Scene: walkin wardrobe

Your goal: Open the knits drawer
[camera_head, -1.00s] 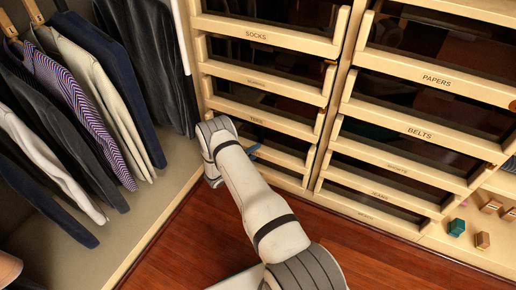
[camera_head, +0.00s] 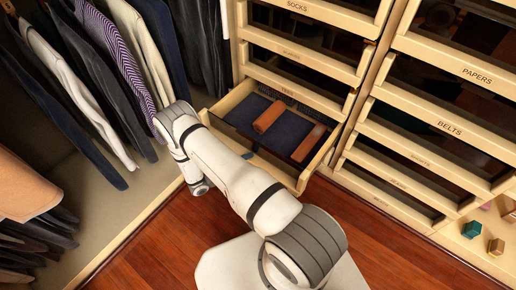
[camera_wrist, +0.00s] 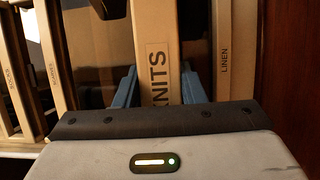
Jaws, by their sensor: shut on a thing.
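The knits drawer (camera_head: 279,174) is pulled out of the left cabinet column in the head view, with its inside open to view. It holds dark folded cloth and two brown rolled or boxy items. In the wrist view its pale wooden front (camera_wrist: 157,50) bears the label KNITS. My gripper (camera_wrist: 158,88) has one blue finger on each side of that front and is shut on its edge. In the head view my arm hides part of the drawer's front left corner, and only a bit of blue finger shows.
Drawers above, including the socks drawer (camera_head: 310,12), are shut, as is the linen drawer (camera_wrist: 225,60) below. The belts drawer (camera_head: 445,125) is in the right column. Hanging clothes (camera_head: 85,75) are close on the left. Wooden floor (camera_head: 160,235) is clear in front.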

